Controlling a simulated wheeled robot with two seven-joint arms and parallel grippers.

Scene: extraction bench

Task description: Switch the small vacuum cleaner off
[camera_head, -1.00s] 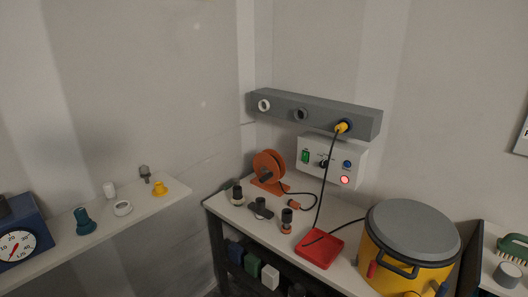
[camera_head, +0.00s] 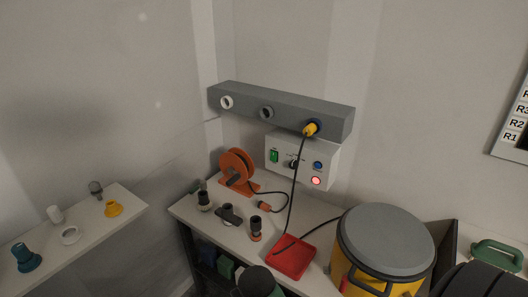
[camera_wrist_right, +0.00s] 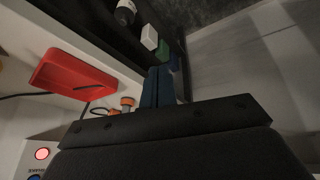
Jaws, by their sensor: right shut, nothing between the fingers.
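The small vacuum cleaner (camera_head: 352,262) is a yellow drum with a grey lid (camera_head: 388,240), on the bench at the right in the head view. Its lower part is cut off by the frame edge. A white control box (camera_head: 300,172) on the wall behind has a green switch (camera_head: 274,156), a black knob, a blue button (camera_head: 318,165) and a glowing red button (camera_head: 316,181). My right gripper (camera_wrist_right: 160,72) shows in the right wrist view, shut and empty, with the red tray and bench edge beyond it. My left gripper is not in view.
A grey rail (camera_head: 285,110) with sockets holds a yellow plug (camera_head: 311,129) on a black cable. A red tray (camera_head: 292,258), an orange reel (camera_head: 236,166) and several small fittings stand on the bench. Dark shapes, possibly my arms, are at the bottom edge. A side shelf (camera_head: 125,199) stands at left.

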